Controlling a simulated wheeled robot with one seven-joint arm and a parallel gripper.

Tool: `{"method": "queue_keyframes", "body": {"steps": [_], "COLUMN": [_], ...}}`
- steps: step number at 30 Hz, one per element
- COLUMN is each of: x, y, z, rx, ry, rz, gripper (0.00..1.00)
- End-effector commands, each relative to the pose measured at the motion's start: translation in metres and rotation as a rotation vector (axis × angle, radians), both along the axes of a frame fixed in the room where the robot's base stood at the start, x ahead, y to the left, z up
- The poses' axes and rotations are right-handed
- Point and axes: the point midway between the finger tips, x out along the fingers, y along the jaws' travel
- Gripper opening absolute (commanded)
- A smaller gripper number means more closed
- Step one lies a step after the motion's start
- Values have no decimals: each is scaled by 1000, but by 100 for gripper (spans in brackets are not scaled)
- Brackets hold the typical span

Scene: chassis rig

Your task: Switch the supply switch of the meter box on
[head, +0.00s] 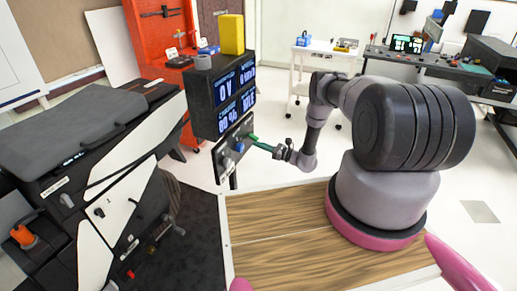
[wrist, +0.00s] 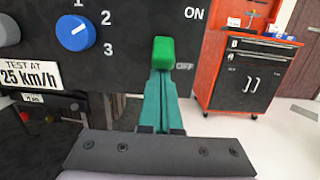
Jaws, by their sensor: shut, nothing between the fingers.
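The meter box (head: 205,122) is a dark box whose lit screens read 0 V and 0 km/h. Its lower panel (head: 222,171) also fills the upper left of the wrist view (wrist: 125,75). There, a bright green switch lever (wrist: 163,50) stands left of the ON and OFF labels, with its lower end about level with OFF. My gripper (wrist: 161,76) is shut and empty, its teal fingers pointing at the panel. The fingertips are right at the lower end of the green lever; contact cannot be told. In the head view my gripper (head: 252,142) reaches the panel from the right.
A blue knob (wrist: 76,33) marked 1, 2, 3 is left of the switch. A yellow block (head: 231,34) sits on the box. A red tool cabinet (wrist: 250,75) stands behind. A dark machine (head: 75,130) is at left, a wooden platform (head: 280,240) below.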

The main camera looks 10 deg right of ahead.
Motion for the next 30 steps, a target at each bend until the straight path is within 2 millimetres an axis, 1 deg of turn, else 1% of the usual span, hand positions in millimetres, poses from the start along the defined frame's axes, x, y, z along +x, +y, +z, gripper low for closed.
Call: {"method": "queue_keyframes", "body": {"steps": [11,30], "x": [0,-2], "y": [-1,-4], "z": [1,8], "rx": [-3,-88], "ry": [1,61], "rz": [0,0], "gripper": [0,0]}}
